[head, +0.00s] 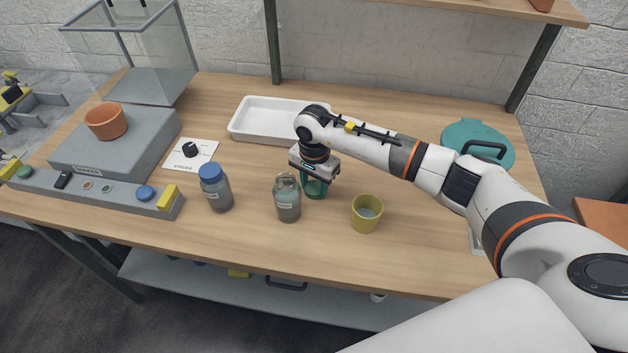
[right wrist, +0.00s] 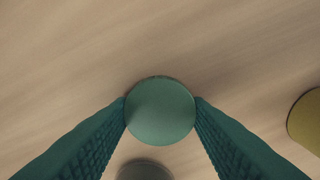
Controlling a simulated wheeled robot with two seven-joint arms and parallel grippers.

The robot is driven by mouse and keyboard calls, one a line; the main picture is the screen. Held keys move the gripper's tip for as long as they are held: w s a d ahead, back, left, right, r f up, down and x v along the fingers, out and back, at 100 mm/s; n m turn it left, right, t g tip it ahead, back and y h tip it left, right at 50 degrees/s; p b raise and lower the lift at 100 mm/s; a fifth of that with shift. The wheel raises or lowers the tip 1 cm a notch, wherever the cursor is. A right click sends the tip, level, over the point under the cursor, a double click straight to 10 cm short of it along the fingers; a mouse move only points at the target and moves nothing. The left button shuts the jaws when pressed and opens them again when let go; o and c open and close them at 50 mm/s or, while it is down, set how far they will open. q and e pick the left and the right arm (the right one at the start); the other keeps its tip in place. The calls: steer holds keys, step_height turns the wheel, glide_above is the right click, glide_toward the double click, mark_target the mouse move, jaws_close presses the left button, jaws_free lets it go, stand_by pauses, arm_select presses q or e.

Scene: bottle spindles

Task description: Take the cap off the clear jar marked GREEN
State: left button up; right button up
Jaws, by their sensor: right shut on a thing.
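My right gripper (head: 315,180) is over the table, its fingers pointing down. In the right wrist view its two teal fingers (right wrist: 160,115) are shut on the sides of a round green cap (right wrist: 160,112). In the head view a green shape (head: 317,190) shows under the gripper; fingers, cap and any jar body there are hard to tell apart. A clear jar (head: 288,204) with greyish-green contents and a small label stands just left of the gripper. I cannot read its label. My left gripper is not in view.
A blue-capped jar (head: 216,190) stands further left, and a yellow cup (head: 366,222) stands close to the right of the gripper. A white tray (head: 238,127) is behind. A grey machine (head: 150,150) with an orange pot (head: 107,122) fills the left. The table's front middle is clear.

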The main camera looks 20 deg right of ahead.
steer(key=shift+w+f, duration=0.1)
steer(key=shift+f, duration=0.05)
steer(key=o, duration=1.1)
